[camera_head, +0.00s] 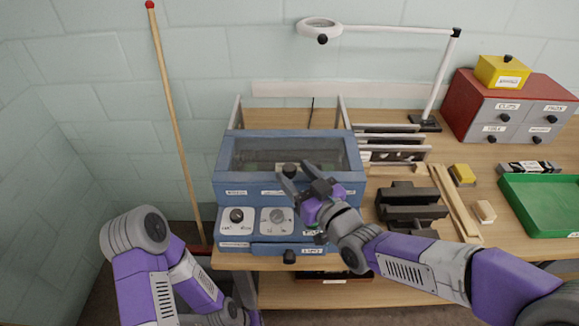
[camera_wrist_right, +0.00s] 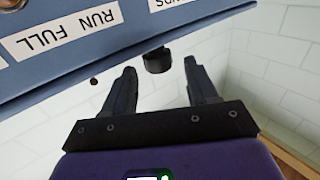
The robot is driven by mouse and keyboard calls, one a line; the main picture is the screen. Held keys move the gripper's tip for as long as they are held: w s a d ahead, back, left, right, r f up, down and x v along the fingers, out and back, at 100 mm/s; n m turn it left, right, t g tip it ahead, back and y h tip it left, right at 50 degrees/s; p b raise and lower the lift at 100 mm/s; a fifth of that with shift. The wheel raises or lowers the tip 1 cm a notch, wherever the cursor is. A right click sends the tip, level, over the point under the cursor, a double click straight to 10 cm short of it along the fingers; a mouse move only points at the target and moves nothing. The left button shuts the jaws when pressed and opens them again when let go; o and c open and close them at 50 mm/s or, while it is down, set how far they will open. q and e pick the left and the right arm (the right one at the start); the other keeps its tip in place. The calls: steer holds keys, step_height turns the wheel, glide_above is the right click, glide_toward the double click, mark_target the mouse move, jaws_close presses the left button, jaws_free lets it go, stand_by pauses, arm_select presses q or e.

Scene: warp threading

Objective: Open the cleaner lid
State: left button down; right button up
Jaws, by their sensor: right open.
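The cleaner (camera_head: 221,180) is a blue box on the table with a see-through window lid (camera_head: 260,152). The lid looks closed. A black knob (camera_head: 290,170) sits at the front edge of the lid. My right gripper (camera_head: 298,175) is open and empty, its fingers at the knob. In the right wrist view, the black knob (camera_wrist_right: 157,61) shows between and just beyond the tips of my right gripper (camera_wrist_right: 161,68); I cannot tell whether they touch it. My left arm is folded at the lower left, and its gripper is not visible.
Dials (camera_head: 277,220) and a drawer are on the cleaner's front. To the right stand black blocks (camera_head: 408,205), wooden strips (camera_head: 455,200), a green tray (camera_head: 508,203) and a red drawer cabinet (camera_head: 465,95). A lamp (camera_head: 442,80) stands behind. A wooden pole (camera_head: 173,115) leans at left.

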mark_target(293, 172)
steer(key=shift+x, duration=1.6)
steer(key=shift+c, duration=0.3)
jaws_close()
